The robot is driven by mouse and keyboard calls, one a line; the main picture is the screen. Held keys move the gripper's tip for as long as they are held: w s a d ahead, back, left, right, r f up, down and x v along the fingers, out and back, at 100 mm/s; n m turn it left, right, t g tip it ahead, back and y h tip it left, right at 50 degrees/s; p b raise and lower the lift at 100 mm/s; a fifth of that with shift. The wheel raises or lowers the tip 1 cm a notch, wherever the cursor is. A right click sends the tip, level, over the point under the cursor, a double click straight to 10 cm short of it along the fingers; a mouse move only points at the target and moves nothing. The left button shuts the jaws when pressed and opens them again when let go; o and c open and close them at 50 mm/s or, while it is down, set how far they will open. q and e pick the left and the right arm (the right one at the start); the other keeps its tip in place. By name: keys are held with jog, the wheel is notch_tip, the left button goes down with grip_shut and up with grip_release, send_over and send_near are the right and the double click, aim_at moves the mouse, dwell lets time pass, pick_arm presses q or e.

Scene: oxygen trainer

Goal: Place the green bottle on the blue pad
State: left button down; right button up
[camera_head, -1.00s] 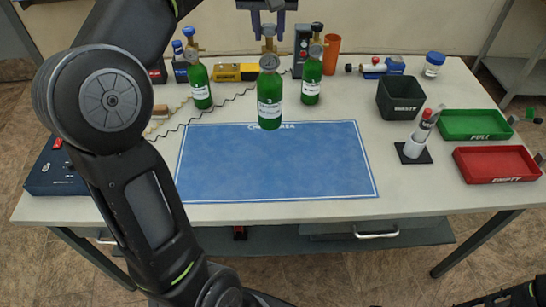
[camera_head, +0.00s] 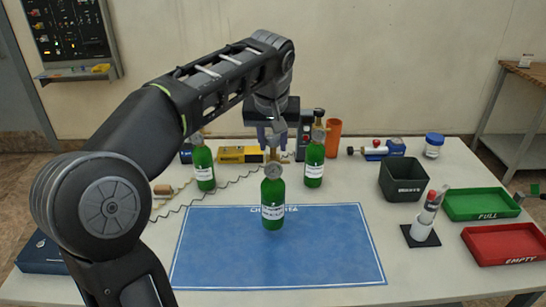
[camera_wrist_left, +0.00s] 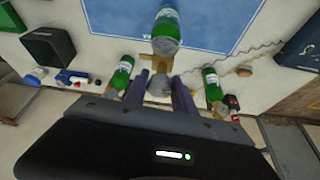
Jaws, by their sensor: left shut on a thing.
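The held green bottle (camera_head: 272,205) has a white label and a gauge at its neck. My left gripper (camera_head: 272,140) is above it, shut on its top fitting, and the bottle hangs upright. The blue pad (camera_head: 330,255) lies flat on the table, and the bottle's base shows against its far middle part. I cannot tell whether the base touches the pad. In the left wrist view the bottle (camera_wrist_left: 167,32) extends away from the fingers (camera_wrist_left: 160,85), with the pad (camera_wrist_left: 215,20) behind it.
Two more green bottles stand behind the pad, one left (camera_head: 204,168) and one right (camera_head: 314,165). To the right are a dark waste bin (camera_head: 402,182), a green tray (camera_head: 482,216) and a red tray (camera_head: 505,258). The pad's visible surface around the bottle is clear.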

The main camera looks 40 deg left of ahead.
pick_arm(q)
jog(key=shift+f, duration=1.8)
jog(key=shift+f, duration=0.2)
jog(key=c, duration=1)
grip_release()
jog(key=shift+c, duration=0.2)
